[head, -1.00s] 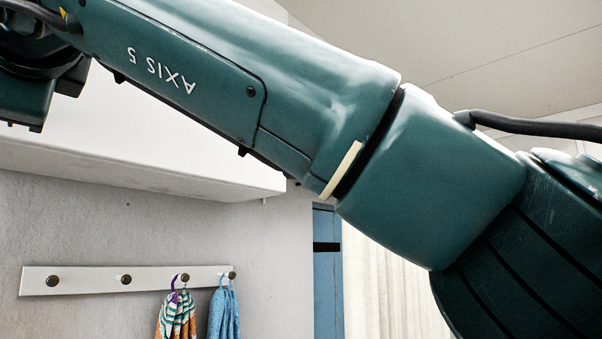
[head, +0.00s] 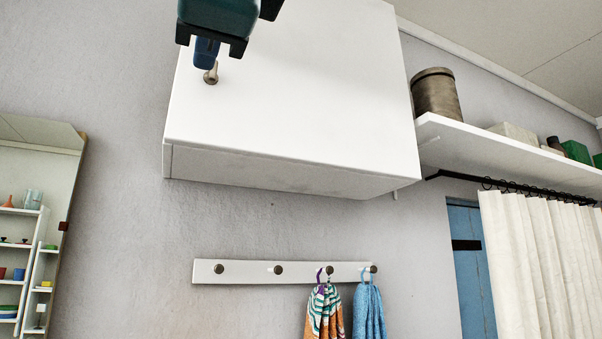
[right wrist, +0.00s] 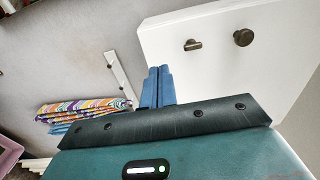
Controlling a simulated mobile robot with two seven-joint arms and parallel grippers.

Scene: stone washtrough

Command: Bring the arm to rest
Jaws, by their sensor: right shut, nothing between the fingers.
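My right gripper (head: 206,54) is at the top of the head view, in front of the white wall cabinet (head: 300,110). Only its dark green body and blue fingers show. In the right wrist view its two blue fingers (right wrist: 157,86) lie together, shut and empty. A cabinet knob (head: 211,75) shows just below the fingertips in the head view. In the right wrist view this cabinet face (right wrist: 225,75) carries two dark knobs, both apart from the fingers. My left gripper is not in view.
A hook rail (head: 248,271) with a striped towel (head: 325,312) and a blue towel (head: 367,310) hangs below the cabinet. A shelf (head: 480,148) with a metal canister (head: 436,95) and a white curtain (head: 540,265) are at right. A mirror (head: 30,200) hangs at left.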

